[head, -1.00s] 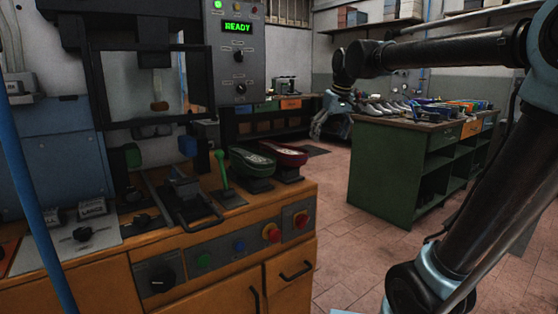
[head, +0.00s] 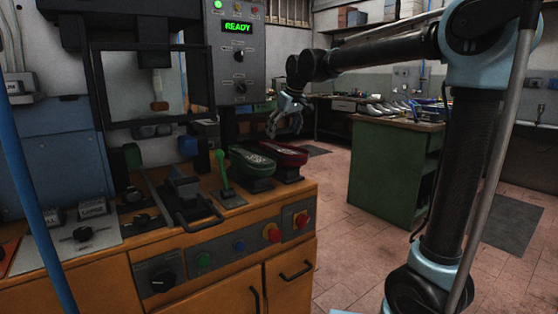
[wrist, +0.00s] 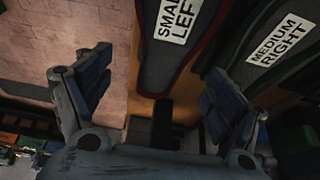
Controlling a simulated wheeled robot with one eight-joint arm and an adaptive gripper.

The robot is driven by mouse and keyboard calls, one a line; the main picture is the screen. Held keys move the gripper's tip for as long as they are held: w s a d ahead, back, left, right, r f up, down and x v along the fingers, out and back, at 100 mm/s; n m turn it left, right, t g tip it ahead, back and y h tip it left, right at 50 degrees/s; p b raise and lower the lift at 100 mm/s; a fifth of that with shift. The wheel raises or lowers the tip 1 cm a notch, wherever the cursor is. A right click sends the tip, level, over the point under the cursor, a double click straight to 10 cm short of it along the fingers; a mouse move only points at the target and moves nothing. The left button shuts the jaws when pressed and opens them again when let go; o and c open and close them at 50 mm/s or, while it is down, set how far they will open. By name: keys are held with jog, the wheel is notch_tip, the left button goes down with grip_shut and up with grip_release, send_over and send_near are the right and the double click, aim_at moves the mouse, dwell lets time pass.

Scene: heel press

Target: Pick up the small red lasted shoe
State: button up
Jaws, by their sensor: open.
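The small red shoe (head: 284,154) rests sole up on a dark stand at the right end of the orange machine bench. In the wrist view its sole (wrist: 160,68) is dark with a red edge and carries a "SMALL LEFT" label. My gripper (head: 285,124) is open and empty, above the red shoe in the head view. In the wrist view my gripper's fingers (wrist: 160,78) are spread wide. The sole shows between them, closer to the right finger, and part of it runs out of the top of the picture.
A green shoe (head: 251,161) stands close to the left of the red one; its sole in the wrist view (wrist: 262,72) reads "MEDIUM RIGHT". A green-handled lever (head: 224,172) and the press control box (head: 238,65) are near. A green cabinet (head: 390,170) stands right, beyond clear floor.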

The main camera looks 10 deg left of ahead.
aim_at(279, 149)
jog(key=x, duration=0.4)
jog(key=shift+f, duration=0.1)
jog(key=f, duration=0.2)
jog(key=a+f, duration=0.1)
jog(key=f, duration=0.1)
jog(key=shift+f, duration=0.15)
jog(key=shift+w+a+f, duration=0.15)
jog(key=shift+f, duration=0.4)
jog(key=shift+c, duration=0.2)
jog(key=c, duration=1.4)
